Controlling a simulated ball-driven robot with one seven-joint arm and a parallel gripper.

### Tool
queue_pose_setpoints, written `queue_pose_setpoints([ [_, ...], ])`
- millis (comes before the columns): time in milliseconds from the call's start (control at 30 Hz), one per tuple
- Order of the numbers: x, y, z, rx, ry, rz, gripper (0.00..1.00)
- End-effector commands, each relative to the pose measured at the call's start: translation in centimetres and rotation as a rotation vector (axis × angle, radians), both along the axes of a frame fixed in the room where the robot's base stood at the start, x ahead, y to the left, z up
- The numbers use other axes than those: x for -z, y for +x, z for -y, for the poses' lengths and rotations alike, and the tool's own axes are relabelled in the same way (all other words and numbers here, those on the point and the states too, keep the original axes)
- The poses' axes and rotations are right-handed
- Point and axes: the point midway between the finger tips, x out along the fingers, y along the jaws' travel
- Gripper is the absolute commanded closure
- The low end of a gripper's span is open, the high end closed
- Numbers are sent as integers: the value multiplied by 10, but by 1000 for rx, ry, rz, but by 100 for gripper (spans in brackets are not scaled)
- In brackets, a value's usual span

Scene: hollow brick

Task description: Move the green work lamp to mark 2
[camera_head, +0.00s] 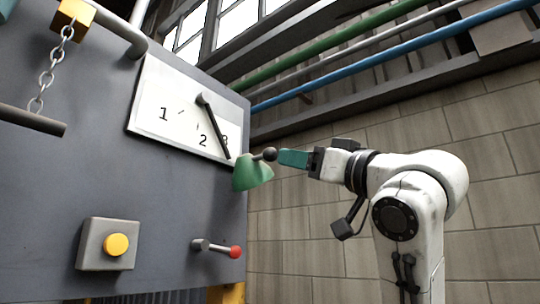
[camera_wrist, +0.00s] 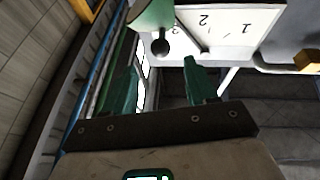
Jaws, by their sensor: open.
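The green work lamp (camera_head: 250,175) hangs at the lower right of a white plate (camera_head: 165,110) numbered 1, 2 and 3. A dark arm (camera_head: 215,128) slants down from a pivot on the plate, past the 3, toward the lamp. Mark 2 is left of this arm in the head view. A dark round knob (camera_head: 270,154) sticks out from the lamp. My gripper (camera_head: 281,157) is just right of the knob. In the wrist view, the knob (camera_wrist: 160,46) lies ahead, between the open green fingers of my gripper (camera_wrist: 160,66). I cannot tell whether they touch it.
The grey panel also carries a yellow button (camera_head: 116,244), a red-tipped lever (camera_head: 235,252) and a chain (camera_head: 47,78) with a bar (camera_head: 30,120). Coloured pipes (camera_head: 360,63) run along the brick wall (camera_head: 310,220) behind. The space below my gripper looks open.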

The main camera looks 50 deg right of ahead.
Motion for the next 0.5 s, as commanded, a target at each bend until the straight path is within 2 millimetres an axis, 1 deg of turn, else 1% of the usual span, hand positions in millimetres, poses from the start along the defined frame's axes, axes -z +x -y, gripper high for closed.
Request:
queue_pose_setpoints([
  [33,-6,9,1,-1,1,-3,43],
  [100,-11,20,2,0,1,-3,43],
  [300,-25,54,6,-1,2,-4,43],
  [400,-30,68,7,1,2,-3,43],
  [500,-33,77,9,0,1,-2,43],
])
